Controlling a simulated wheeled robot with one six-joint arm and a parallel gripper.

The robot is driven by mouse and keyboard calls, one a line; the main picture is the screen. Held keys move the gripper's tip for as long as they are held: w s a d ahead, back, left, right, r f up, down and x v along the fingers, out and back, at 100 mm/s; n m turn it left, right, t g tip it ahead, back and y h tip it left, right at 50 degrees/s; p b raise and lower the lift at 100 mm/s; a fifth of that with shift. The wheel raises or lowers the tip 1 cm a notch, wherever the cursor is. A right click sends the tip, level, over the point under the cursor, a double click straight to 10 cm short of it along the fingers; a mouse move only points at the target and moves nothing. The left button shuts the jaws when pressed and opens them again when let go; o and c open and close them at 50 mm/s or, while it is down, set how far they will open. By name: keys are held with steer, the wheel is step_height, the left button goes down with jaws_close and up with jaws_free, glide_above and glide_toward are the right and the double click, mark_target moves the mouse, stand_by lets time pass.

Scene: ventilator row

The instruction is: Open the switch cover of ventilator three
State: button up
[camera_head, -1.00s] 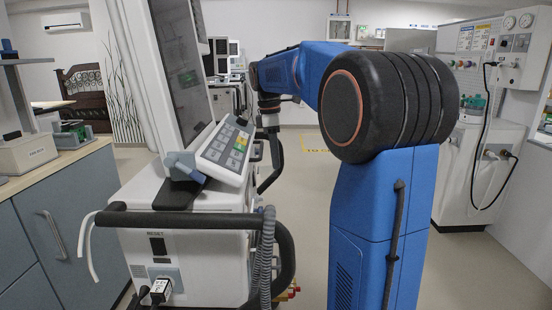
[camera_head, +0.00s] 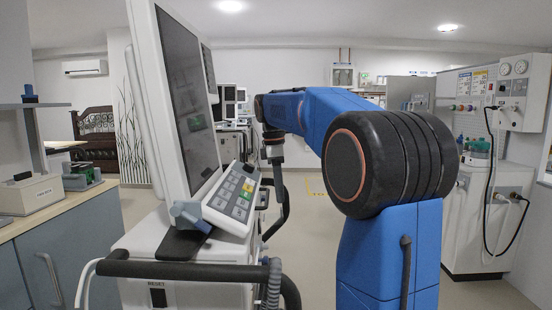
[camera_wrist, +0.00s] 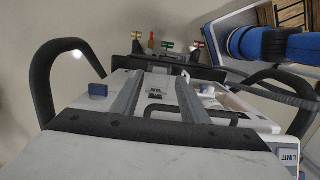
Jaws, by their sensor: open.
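A ventilator (camera_head: 190,240) stands at the left front in the head view, with a tall screen (camera_head: 185,90) and a tilted keypad (camera_head: 234,195). A black panel (camera_head: 157,298) sits by its RESET label, cut by the frame's lower edge. No number shows, so I cannot tell which unit is ventilator three, and no switch cover can be made out for certain. In the wrist view my gripper (camera_wrist: 160,78) is open, its two grey fingers apart over a machine with black handles (camera_wrist: 45,85). A small grey part (camera_wrist: 155,93) shows between the fingers. Nothing is held.
More machines (camera_head: 228,105) stand in a row behind the ventilator. A counter (camera_head: 70,205) is at the left, and a white gas machine (camera_head: 475,225) at the right. Coloured connectors (camera_wrist: 165,44) show at the machine's far edge in the wrist view. Some floor (camera_head: 305,235) is open beside the ventilator.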

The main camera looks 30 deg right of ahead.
step_height(320, 180, up, 12)
steer(key=a, duration=0.1)
steer(key=shift+w, duration=0.35)
steer(key=shift+r, duration=0.1)
stand_by(0.3)
